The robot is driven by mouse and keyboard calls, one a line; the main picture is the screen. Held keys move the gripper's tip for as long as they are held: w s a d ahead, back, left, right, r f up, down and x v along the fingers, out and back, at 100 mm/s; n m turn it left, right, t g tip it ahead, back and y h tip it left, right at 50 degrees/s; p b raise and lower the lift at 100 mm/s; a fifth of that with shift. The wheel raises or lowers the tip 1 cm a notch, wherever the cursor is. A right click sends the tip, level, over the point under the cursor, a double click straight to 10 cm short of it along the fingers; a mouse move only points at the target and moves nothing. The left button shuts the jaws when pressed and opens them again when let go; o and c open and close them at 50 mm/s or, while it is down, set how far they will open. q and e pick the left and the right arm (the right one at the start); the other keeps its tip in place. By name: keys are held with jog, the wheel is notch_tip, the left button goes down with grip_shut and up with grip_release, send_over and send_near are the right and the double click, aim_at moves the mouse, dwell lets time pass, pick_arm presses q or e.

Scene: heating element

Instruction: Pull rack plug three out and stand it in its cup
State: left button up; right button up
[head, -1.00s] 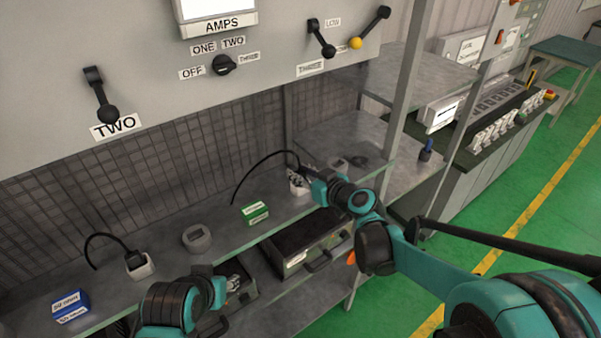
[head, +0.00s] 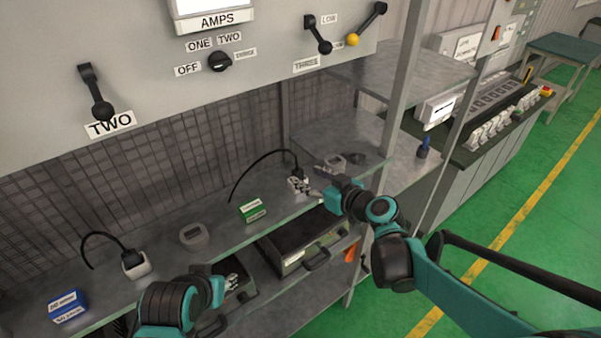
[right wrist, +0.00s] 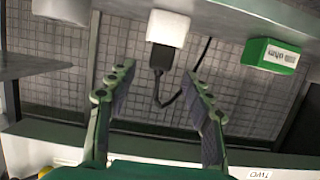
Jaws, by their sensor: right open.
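The black plug (head: 296,173) stands in a white socket block on the shelf, with its black cable (head: 262,160) arching to the left. In the right wrist view the plug (right wrist: 159,60) is in the white block (right wrist: 167,28). My right gripper (head: 312,193) is open and empty, just right of the block. Its fingertips (right wrist: 160,76) lie to either side of the plug in the wrist picture, apart from it. A grey round cup (head: 336,164) stands behind and right of the block. My left gripper (head: 232,284) hangs in front of the shelf; its fingers are too small to judge.
A second plug in a white block (head: 136,264), a grey cup (head: 194,235), a green box (head: 253,210) and a blue box (head: 67,305) stand along the shelf (head: 100,298). A drawer (head: 305,243) is below. A steel post (head: 406,90) rises right of my right gripper.

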jog(key=v, duration=0.6)
jog(key=shift+s, duration=0.15)
jog(key=s+d+f+m+g+h+b, duration=0.1)
jog(key=s+d+f+m+h+b, duration=0.1)
jog(key=s+f+b, duration=0.4)
jog(key=s+d+f+m+g+h+b, duration=0.2)
jog(key=s+d+f+b, duration=0.3)
jog(key=f, duration=0.7)
jog(key=s+d+f+m+g+h+b, duration=0.1)
jog(key=s+d+f+m+h+b, duration=0.2)
jog(key=s+f+b, duration=0.3)
notch_tip(320, 180, down, 4)
jog(key=shift+s+d+r+g+h+b, duration=0.1)
jog(key=shift+s+d+g+h+b, duration=0.4)
jog(key=shift+s+h, duration=0.4)
